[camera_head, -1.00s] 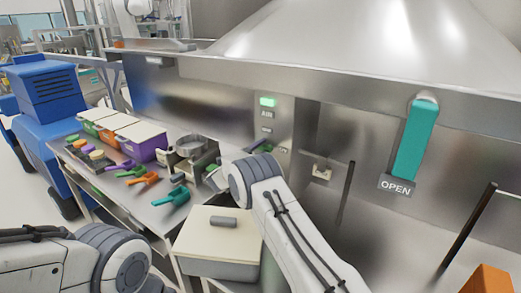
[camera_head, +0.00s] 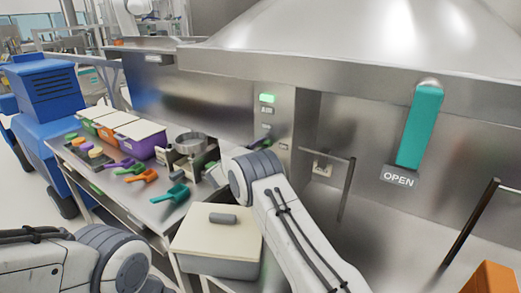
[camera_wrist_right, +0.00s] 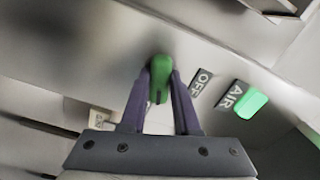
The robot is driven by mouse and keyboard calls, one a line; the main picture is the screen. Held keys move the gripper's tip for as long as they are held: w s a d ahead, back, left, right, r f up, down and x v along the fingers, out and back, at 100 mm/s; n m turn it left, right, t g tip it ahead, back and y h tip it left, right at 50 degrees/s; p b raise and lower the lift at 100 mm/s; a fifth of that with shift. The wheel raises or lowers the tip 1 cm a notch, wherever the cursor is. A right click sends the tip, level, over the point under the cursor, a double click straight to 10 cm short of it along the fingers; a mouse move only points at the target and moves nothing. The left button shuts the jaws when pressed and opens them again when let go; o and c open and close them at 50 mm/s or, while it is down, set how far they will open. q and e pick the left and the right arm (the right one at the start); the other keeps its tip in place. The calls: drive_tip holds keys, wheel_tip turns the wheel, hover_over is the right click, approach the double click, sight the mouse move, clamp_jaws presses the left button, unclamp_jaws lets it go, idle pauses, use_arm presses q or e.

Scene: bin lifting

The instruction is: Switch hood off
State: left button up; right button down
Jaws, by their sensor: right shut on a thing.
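The hood's control panel (camera_head: 272,120) is a metal strip with a lit green indicator (camera_head: 267,98) above an AIR label (camera_head: 267,111). In the right wrist view, the OFF label (camera_wrist_right: 200,86), the AIR label (camera_wrist_right: 237,95) and the green light (camera_wrist_right: 252,103) lie right of a green knob (camera_wrist_right: 160,66). My right gripper (camera_wrist_right: 160,78) has its two dark fingers closed on either side of this knob. In the head view, my right arm hides most of the gripper and knob. My left arm shows at the lower left, but its gripper is outside the frame.
A side table holds lidded bins (camera_head: 148,138), colored scoops (camera_head: 177,193) and a metal pot (camera_head: 190,143). A lidded container (camera_head: 215,240) stands in front. A teal handle (camera_head: 418,125) hangs above an OPEN label (camera_head: 398,180). Black bars (camera_head: 468,230) stand out at the right.

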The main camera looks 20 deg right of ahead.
drive_tip(key=n, duration=0.2)
drive_tip(key=shift+f+n, duration=0.1)
drive_tip(key=shift+n, duration=0.3)
drive_tip(key=n, duration=0.3)
drive_tip(key=shift+n, duration=0.3)
drive_tip(key=n, duration=0.4)
drive_tip(key=shift+n+p, duration=0.3)
drive_tip(key=shift+p, duration=0.1)
drive_tip(key=shift+n+p, duration=0.4)
drive_tip(key=shift+n, duration=1.4)
drive_tip(key=shift+a, duration=0.1)
drive_tip(key=c, duration=0.6)
unclamp_jaws()
drive_tip(key=shift+c, duration=0.2)
drive_tip(key=shift+a, duration=0.1)
